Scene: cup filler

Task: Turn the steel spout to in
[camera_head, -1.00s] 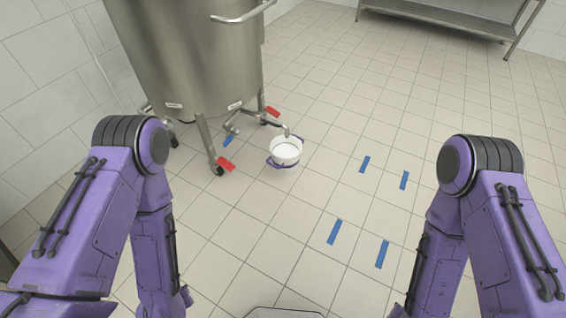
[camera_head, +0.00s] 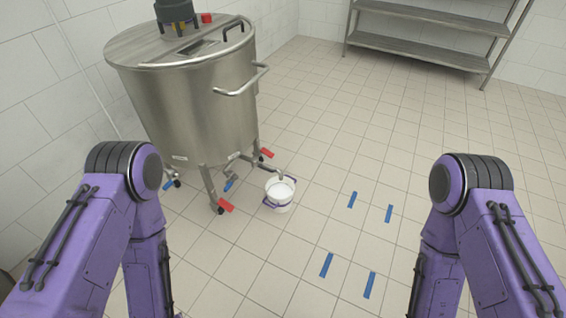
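The steel spout (camera_head: 271,171) sticks out low from the front of the steel tank (camera_head: 188,115), and its end is over a white bucket (camera_head: 281,190) on the floor. The bucket has a purple handle and looks white inside. A small blue handle (camera_head: 229,184) sits by the pipe at the tank's base. My two purple arms show at the left and right edges. Both grippers are below the picture and out of view, well away from the spout.
Several blue tape strips (camera_head: 326,265) mark the tiled floor right of the bucket. A steel rack (camera_head: 430,45) stands at the back right. The middle floor is clear.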

